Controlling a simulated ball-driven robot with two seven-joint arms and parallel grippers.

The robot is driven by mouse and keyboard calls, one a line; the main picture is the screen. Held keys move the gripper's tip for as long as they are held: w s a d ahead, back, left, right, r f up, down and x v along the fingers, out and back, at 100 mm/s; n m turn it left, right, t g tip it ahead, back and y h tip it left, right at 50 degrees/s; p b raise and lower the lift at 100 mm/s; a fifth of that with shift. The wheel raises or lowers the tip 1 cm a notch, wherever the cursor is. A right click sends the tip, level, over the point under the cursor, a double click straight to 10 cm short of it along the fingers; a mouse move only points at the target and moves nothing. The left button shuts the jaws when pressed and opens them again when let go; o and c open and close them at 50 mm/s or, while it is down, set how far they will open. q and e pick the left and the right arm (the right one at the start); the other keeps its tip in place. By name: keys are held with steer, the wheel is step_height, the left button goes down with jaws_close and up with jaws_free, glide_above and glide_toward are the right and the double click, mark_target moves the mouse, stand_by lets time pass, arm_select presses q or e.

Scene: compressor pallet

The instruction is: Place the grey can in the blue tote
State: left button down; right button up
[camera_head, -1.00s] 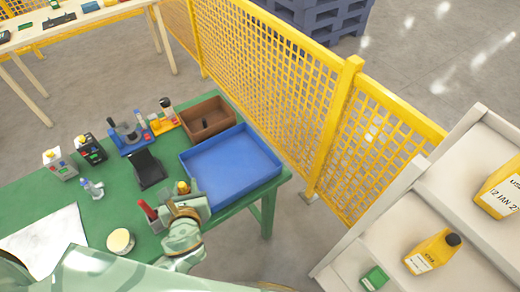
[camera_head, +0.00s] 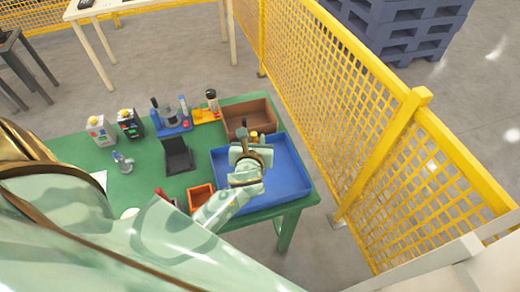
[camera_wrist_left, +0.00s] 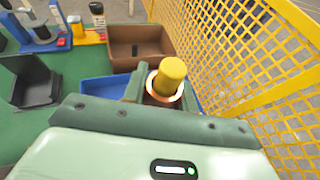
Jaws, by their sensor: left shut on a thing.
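The blue tote (camera_head: 294,168) is a wide, shallow tray at the right end of the green table. My left gripper (camera_head: 249,151) is above the tote's left part, shut on a can with a yellow top (camera_head: 254,136). In the left wrist view the can's yellow top (camera_wrist_left: 172,72) and pale, copper-edged rim stand up between the fingers. Its body is hidden, so I cannot tell whether it is grey. A piece of the tote (camera_wrist_left: 104,89) shows beyond the gripper there. My right gripper is not in view.
A brown bin (camera_head: 258,108) stands behind the tote. A black holder (camera_head: 177,156) and an orange bin (camera_head: 201,197) are to its left. A yellow mesh fence (camera_head: 340,100) runs along the right.

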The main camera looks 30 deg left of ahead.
arm_select(q)
steer(key=w+f+b, duration=0.3)
steer(key=f, duration=0.4)
steer(key=shift+w+a+f, duration=0.25)
steer(key=shift+a+f, duration=0.05)
steer(key=shift+a, duration=0.05)
steer(key=shift+f, duration=0.1)
steer(key=c, duration=1.1)
jaws_free()
steer(key=shift+f, duration=0.1)
steer(key=p+v, duration=0.2)
steer(key=v, duration=1)
steer(key=shift+r, duration=0.25)
